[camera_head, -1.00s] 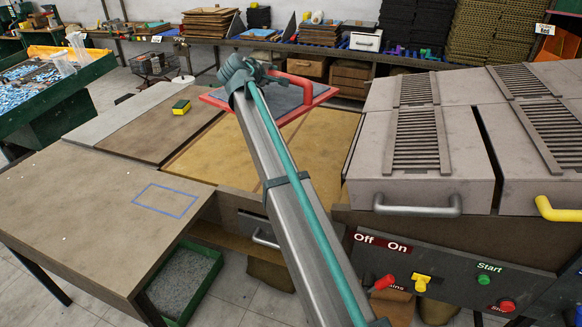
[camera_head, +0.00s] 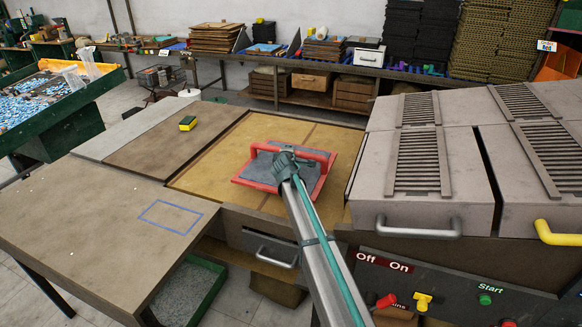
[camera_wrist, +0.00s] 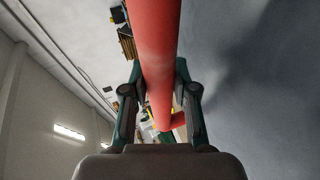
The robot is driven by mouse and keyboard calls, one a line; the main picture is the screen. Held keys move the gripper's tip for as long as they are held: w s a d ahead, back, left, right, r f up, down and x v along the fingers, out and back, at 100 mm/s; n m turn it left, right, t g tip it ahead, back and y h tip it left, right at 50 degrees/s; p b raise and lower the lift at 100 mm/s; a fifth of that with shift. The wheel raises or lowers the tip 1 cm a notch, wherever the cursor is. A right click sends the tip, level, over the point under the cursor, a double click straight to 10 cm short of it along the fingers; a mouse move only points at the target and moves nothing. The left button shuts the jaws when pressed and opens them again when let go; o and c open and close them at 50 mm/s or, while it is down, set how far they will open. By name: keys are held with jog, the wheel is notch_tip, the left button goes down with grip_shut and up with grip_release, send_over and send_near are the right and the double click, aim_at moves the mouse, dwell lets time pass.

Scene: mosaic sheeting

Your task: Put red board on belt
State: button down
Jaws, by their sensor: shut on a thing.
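The red board (camera_head: 250,171) is a flat red-framed panel with a grey face and a red bar handle across it. In the head view it is over the tan belt (camera_head: 223,150); whether it touches the belt I cannot tell. My gripper (camera_head: 287,152) is shut on its red handle. In the wrist view the handle (camera_wrist: 160,55) runs between the two fingers of my gripper (camera_wrist: 160,105), with the grey face filling the right side. My arm hides the board's near part.
The grey machine (camera_head: 375,165) with slatted lids and handles stands close on the right. A brown table (camera_head: 90,215) with a blue outlined rectangle is at the left. A yellow-and-black sponge (camera_head: 188,123) lies beyond it. The belt's left part is clear.

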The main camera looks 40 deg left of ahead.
jog(key=shift+f+p, duration=0.75)
jog(key=shift+f, duration=3.45)
jog(key=shift+f, duration=0.1)
jog(key=c, duration=0.9)
grip_release()
jog(key=shift+f, duration=0.1)
jog(key=b+v, duration=0.3)
jog(key=v, duration=0.9)
jog(key=shift+s, duration=0.1)
